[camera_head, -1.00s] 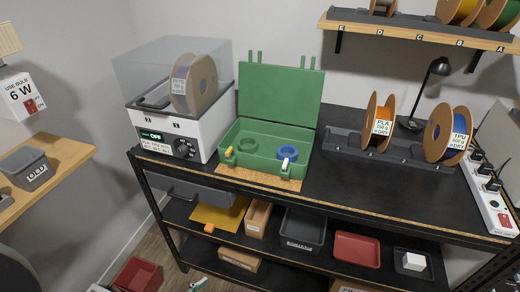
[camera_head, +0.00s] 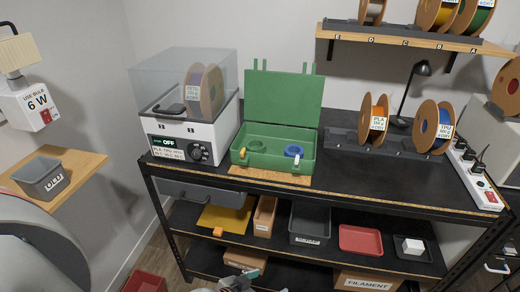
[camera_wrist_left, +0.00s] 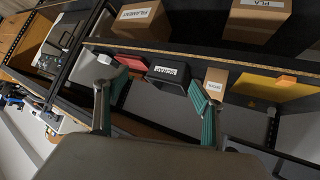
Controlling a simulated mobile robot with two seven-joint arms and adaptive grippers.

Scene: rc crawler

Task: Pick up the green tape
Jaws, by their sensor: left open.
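The green tape (camera_head: 256,145) is a dark green ring lying in the left part of the open green case (camera_head: 240,157) on the black workbench, in the head view. A blue tape (camera_head: 293,150) lies to its right in the same case. My left gripper (camera_head: 240,282) is at the bottom edge of the head view, low in front of the shelves and well away from the case. In the left wrist view its two teal fingers (camera_wrist_left: 150,88) are spread apart with nothing between them. Neither tape shows in that view. My right gripper is not in view.
A white dryer (camera_head: 185,140) with a clear lid stands left of the case. Filament spools (camera_head: 374,119) stand right of it, near a black lamp (camera_head: 421,68). The bench's front edge (camera_head: 330,190) and the shelf bins (camera_head: 309,222) lie between my left gripper and the case.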

